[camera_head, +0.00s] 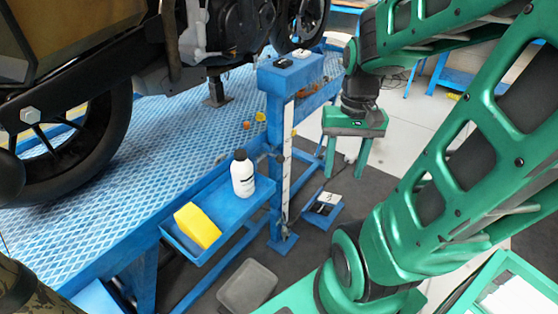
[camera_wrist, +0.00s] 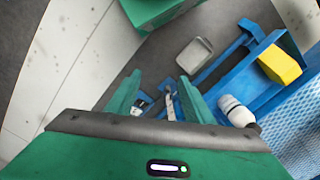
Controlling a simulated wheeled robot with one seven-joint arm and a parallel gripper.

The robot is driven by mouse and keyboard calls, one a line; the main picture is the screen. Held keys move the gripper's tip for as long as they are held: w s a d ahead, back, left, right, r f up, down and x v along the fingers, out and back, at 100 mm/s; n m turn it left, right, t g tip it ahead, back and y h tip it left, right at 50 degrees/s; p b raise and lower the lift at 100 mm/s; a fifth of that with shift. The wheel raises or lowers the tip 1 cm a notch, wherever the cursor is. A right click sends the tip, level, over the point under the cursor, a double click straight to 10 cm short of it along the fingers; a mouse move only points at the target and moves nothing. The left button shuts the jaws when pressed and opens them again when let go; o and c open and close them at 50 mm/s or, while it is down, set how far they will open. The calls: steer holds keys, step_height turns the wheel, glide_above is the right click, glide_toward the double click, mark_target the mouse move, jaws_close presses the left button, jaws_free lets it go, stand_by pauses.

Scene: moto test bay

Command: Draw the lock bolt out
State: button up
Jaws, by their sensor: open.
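My gripper (camera_head: 345,174) is open and empty, with its green fingers pointing down, to the right of a blue post (camera_head: 273,108). Its fingers also show in the wrist view (camera_wrist: 160,82), spread apart. The post carries a pale upright strip (camera_head: 287,150) with small dark fittings (camera_head: 281,156) partway up. One of these may be the lock bolt, but it is too small to tell. My gripper is clear of the post and touches nothing. In the wrist view, a narrow metal part (camera_wrist: 171,104) shows between the fingers.
A blue side tray (camera_head: 222,208) holds a white bottle (camera_head: 243,177) and a yellow block (camera_head: 197,226). A motorcycle wheel (camera_head: 70,150) stands on the blue lift platform (camera_head: 160,130). A grey bin (camera_head: 247,286) is on the floor. The floor right of the post is partly open.

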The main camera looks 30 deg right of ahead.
steer(key=w+d+f+m+y, duration=0.2)
steer(key=w+f+m+y, duration=0.1)
steer(key=w+f, duration=0.65)
steer(key=m+t+y, duration=0.6)
steer(key=m+t, duration=1)
steer(key=m, duration=0.1)
glide_toward(281, 159)
steer(key=f, duration=0.1)
steer(key=x, duration=0.7)
steer(key=d+x, duration=0.1)
steer(key=x, duration=0.3)
steer(key=shift+w+f, duration=0.15)
steer(key=shift+w, duration=0.2)
jaws_close()
steer(key=shift+s+d, duration=0.1)
steer(key=shift+s, duration=0.05)
